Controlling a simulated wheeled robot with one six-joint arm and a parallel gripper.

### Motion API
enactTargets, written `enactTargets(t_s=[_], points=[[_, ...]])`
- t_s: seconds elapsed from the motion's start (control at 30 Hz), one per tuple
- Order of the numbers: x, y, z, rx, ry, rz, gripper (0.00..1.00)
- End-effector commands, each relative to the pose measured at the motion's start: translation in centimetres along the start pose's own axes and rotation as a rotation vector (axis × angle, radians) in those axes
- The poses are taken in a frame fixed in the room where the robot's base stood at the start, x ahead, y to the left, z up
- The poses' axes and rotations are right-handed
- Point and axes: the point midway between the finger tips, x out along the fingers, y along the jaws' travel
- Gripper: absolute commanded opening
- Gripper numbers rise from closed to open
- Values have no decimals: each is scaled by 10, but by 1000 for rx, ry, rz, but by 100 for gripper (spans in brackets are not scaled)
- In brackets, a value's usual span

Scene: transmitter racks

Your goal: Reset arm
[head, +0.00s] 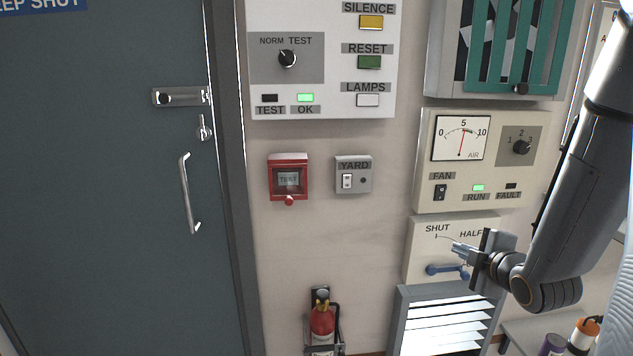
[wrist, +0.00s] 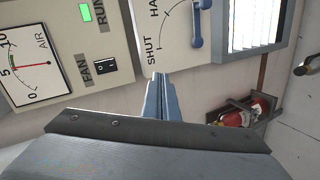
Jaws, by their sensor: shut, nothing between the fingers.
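My gripper (head: 456,248) is shut and empty, in front of the cream SHUT/HALF panel (head: 424,252) at the lower right of the head view. Its closed fingers also show in the wrist view (wrist: 159,78), pointing at the panel's SHUT end. My arm comes in from the right edge. The panel's blue lever (head: 440,270) is just below the fingers in the head view. In the wrist view the lever (wrist: 197,28) is up and right of the fingertips, apart from them. Part of the panel's scale is hidden behind my gripper.
The fan panel (head: 428,175) with an air gauge is above, its green RUN lamp lit. White louvres (head: 450,325) are below. A fire extinguisher (head: 322,325) hangs lower centre. A red TEST box (head: 288,160) and YARD switch (head: 353,160) are on the wall. A grey door (head: 100,200) is left.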

Motion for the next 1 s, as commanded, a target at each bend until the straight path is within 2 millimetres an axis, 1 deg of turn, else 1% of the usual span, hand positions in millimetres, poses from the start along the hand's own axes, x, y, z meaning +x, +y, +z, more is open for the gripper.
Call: enactTargets(t_s=[0.03, 0.13, 0.27, 0.37, 0.47, 0.6, 0.7, 0.8, 0.9, 1.0], points=[[1, -9, -9, 66, -30, -61, 0], [-4, -32, -17, 232, -124, -190, 0], [-22, -65, -33, 454, -270, -340, 0], [-45, -90, -49, 624, -399, -445, 0], [-75, -114, -69, 788, -540, -540, 0], [-122, -141, -97, 978, -737, -648, 0], [-150, -154, -114, 1069, -851, -700, 0], [-169, -161, -124, 1122, -928, -731, 0], [-178, -165, -129, 1145, -966, -745, 0], [-180, -165, -130, 1151, -975, -748, 0]])
